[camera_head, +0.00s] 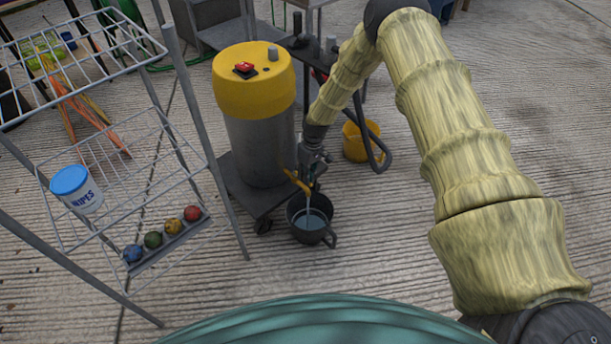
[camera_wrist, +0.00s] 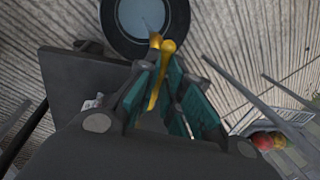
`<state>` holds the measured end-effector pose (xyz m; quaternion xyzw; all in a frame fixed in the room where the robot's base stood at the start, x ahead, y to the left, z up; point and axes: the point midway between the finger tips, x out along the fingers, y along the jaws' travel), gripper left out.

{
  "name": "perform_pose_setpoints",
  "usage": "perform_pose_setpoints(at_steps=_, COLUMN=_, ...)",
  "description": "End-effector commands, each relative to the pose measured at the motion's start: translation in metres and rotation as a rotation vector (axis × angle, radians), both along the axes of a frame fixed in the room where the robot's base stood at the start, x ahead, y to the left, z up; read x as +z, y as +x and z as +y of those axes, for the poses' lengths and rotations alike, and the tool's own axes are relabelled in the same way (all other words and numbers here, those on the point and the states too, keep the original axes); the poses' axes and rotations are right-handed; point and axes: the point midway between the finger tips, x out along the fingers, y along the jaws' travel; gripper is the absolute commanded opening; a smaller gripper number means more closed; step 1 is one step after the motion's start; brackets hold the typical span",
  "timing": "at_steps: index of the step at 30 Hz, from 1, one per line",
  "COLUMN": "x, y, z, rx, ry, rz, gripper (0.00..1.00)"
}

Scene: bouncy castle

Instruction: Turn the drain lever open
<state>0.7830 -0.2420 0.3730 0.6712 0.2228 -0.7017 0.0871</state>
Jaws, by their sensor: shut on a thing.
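The drain lever (camera_head: 296,182) is yellow and sits low on the side of a grey tank with a yellow lid (camera_head: 256,130). In the wrist view the yellow lever (camera_wrist: 157,72) lies between the teal pads of my gripper (camera_wrist: 167,92), which is shut on it. In the head view my gripper (camera_head: 311,165) reaches down beside the tank and partly hides the lever and drain. A dark bucket (camera_head: 331,236) stands below the drain and holds liquid. A thin pale stream falls from the drain into it; it also shows in the wrist view.
A wire rack (camera_head: 205,160) with a blue-lidded wipes tub (camera_head: 77,189) and several coloured balls stands at the left. A yellow bucket (camera_head: 357,142) is behind my gripper. The tank rests on a dark wheeled base (camera_head: 235,192).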

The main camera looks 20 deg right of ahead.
Motion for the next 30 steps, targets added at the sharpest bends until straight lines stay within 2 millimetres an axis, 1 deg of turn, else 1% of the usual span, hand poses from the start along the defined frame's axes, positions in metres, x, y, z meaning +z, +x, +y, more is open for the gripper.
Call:
perform_pose_setpoints(at_steps=5, x=-0.001, y=-0.002, z=-0.001, rx=0.003, ry=-0.002, rz=0.003, gripper=0.0)
perform_pose_setpoints(at_steps=6, x=-0.001, y=-0.002, z=-0.001, rx=0.002, ry=-0.001, rz=0.002, gripper=0.17)
perform_pose_setpoints(at_steps=8, x=-0.001, y=-0.001, z=-0.001, rx=0.002, ry=-0.001, rz=0.002, gripper=0.28)
perform_pose_setpoints(at_steps=9, x=-0.001, y=-0.001, z=-0.001, rx=0.002, ry=-0.001, rz=0.002, gripper=0.32)
perform_pose_setpoints(at_steps=18, x=0.0, y=0.0, z=0.0, rx=0.0, ry=0.0, rz=0.001, gripper=0.32)
perform_pose_setpoints(at_steps=22, x=0.007, y=0.001, z=-0.001, rx=0.0, ry=-0.001, rz=0.0, gripper=0.32)
perform_pose_setpoints(at_steps=26, x=0.023, y=0.003, z=-0.004, rx=0.0, ry=0.0, rz=-0.002, gripper=0.32)
perform_pose_setpoints(at_steps=30, x=0.046, y=0.005, z=-0.009, rx=0.0, ry=0.0, rz=-0.001, gripper=0.32)
